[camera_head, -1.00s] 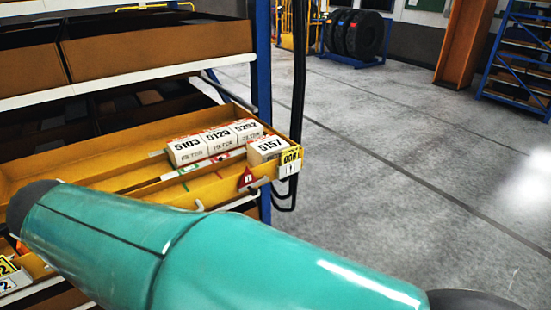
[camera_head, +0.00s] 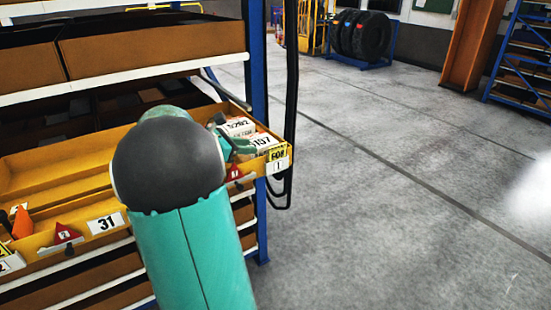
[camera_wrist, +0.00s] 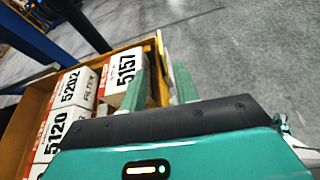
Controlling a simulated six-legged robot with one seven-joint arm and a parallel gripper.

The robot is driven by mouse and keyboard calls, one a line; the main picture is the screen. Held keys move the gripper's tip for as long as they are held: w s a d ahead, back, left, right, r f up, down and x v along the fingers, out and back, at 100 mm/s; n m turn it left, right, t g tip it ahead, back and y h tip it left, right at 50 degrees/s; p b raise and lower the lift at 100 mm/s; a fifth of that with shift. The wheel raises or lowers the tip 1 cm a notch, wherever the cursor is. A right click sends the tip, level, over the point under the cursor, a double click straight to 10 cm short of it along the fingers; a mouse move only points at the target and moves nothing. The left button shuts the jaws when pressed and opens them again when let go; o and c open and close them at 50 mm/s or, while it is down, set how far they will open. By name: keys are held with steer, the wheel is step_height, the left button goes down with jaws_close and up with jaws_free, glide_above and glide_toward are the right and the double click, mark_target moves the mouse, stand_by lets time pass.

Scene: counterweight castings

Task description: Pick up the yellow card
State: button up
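The yellow card (camera_head: 277,155) has black marks and sits upright at the front right corner of the yellow tray (camera_head: 255,172), above a small white label. My gripper (camera_head: 238,140) is over that end of the tray, close to the card and beside the white box 5157 (camera_head: 263,142). In the wrist view, the two green fingers of my gripper (camera_wrist: 161,88) stand apart, with the tray's yellow end wall between them. Box 5157 (camera_wrist: 124,77) is just left of the left finger. The card's face cannot be made out in the wrist view.
White boxes 5202 (camera_wrist: 69,87) and 5120 (camera_wrist: 54,130) stand in the tray next to 5157. A blue rack post (camera_head: 257,60) and a black cable (camera_head: 291,100) rise behind. The floor at right is clear.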

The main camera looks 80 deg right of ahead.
mark_target(273, 147)
steer(key=x, duration=0.9)
steer(key=shift+s+r, duration=0.1)
steer(key=shift+s, duration=0.05)
steer(key=shift+d, duration=0.25)
steer(key=shift+s, duration=0.15)
jaws_close()
